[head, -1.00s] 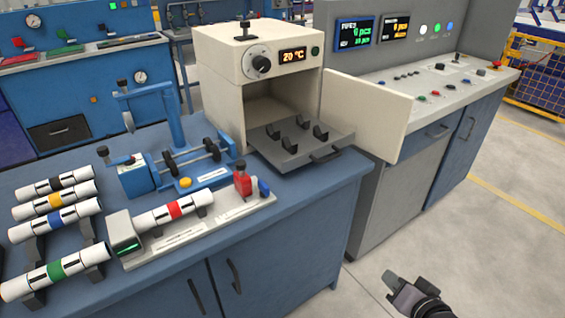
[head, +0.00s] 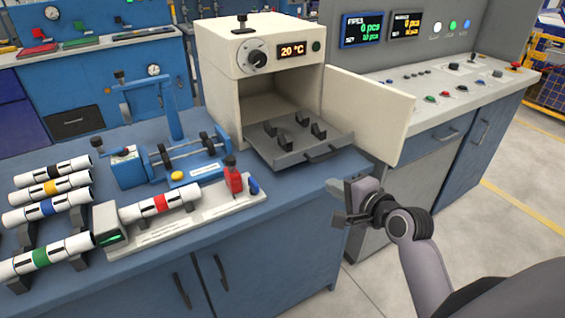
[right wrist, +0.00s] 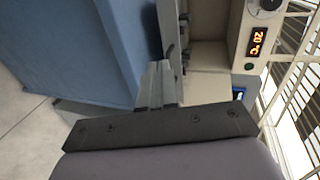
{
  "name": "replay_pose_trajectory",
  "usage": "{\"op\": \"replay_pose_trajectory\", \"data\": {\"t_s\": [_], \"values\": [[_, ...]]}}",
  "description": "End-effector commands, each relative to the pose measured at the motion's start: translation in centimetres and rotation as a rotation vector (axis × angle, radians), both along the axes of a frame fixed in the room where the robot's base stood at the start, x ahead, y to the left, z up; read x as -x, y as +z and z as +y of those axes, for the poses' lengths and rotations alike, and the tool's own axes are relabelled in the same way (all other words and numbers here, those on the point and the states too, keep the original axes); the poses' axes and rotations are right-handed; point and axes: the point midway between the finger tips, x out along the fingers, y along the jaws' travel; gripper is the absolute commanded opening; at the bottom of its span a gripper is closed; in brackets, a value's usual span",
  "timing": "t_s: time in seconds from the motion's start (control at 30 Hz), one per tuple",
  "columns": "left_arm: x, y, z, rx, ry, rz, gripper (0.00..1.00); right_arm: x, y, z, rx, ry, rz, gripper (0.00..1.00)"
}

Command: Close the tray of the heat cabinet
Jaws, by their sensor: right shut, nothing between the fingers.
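The cream heat cabinet (head: 262,85) stands on the blue bench with its door (head: 368,112) swung open to the right; its display reads 20 °C. Its dark grey tray (head: 292,155) is pulled out at the front, with several black pipe rests and a handle (head: 322,154) on its front edge. No pipe lies on the tray. My right gripper (head: 342,189) is shut and empty, in front of and below the tray's front right corner, apart from it. In the right wrist view the closed fingers (right wrist: 156,80) point towards the tray (right wrist: 168,25). My left gripper is not in view.
A blue bench fixture (head: 165,155) stands left of the cabinet. A pipe with a red band (head: 160,203) lies on a grey fixture in front. Several banded pipes rest at the far left. A control console (head: 460,95) stands at the right, behind the open door.

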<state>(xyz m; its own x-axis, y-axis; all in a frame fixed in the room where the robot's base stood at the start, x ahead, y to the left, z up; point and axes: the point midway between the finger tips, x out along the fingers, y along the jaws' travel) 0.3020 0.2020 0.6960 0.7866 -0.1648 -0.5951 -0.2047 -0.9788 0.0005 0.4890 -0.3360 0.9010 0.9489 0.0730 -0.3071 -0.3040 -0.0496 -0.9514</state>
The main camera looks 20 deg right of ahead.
Motion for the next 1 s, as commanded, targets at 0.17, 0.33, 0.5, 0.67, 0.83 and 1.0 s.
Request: {"op": "replay_pose_trajectory", "data": {"t_s": [0.17,0.33,0.5,0.67,0.83,1.0], "values": [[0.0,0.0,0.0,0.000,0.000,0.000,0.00,-0.4,0.4,-0.1,-0.030,-0.007,-0.007,0.00],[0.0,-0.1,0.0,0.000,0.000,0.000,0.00,-1.9,-0.1,0.0,-0.030,-0.006,-0.008,0.00],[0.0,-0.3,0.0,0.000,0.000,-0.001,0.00,-4.5,-0.9,0.2,-0.028,-0.006,-0.007,0.00],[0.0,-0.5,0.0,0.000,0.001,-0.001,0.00,-6.8,-1.7,0.4,-0.027,-0.006,-0.006,0.00],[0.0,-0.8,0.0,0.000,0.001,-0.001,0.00,-9.2,-2.4,0.6,-0.027,-0.006,-0.006,0.00],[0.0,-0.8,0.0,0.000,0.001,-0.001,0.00,-11.5,-2.5,0.7,-0.026,-0.007,-0.007,0.00]]}}
